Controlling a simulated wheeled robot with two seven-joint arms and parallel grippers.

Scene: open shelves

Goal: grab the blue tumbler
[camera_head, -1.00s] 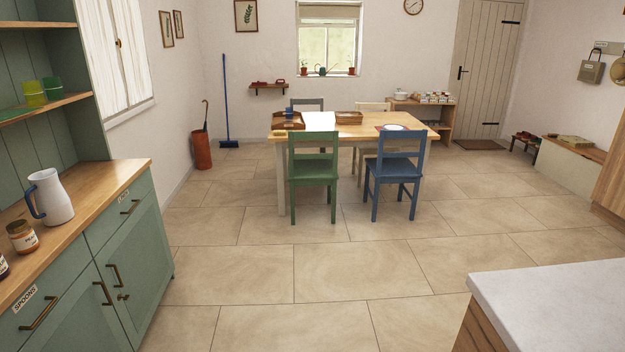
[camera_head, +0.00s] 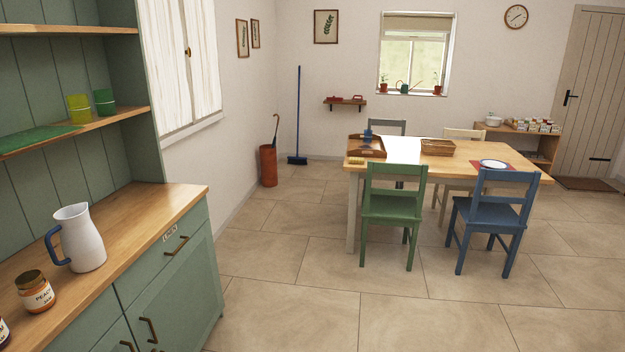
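A small blue thing (camera_head: 368,134) stands at the brown wooden tray (camera_head: 374,148) on the far dining table; it may be the blue tumbler, but it is too small to be sure. On the green dresser's shelf stand a yellow-green tumbler (camera_head: 78,108) and a green tumbler (camera_head: 104,102), close together. No blue tumbler shows on that shelf. Neither of my grippers is in view.
The dining table (camera_head: 455,165) has a green chair (camera_head: 394,208) and a blue chair (camera_head: 493,212) on its near side. A white jug (camera_head: 80,240) and a jam jar (camera_head: 35,292) stand on the dresser counter (camera_head: 150,205). The tiled floor (camera_head: 300,290) between is clear.

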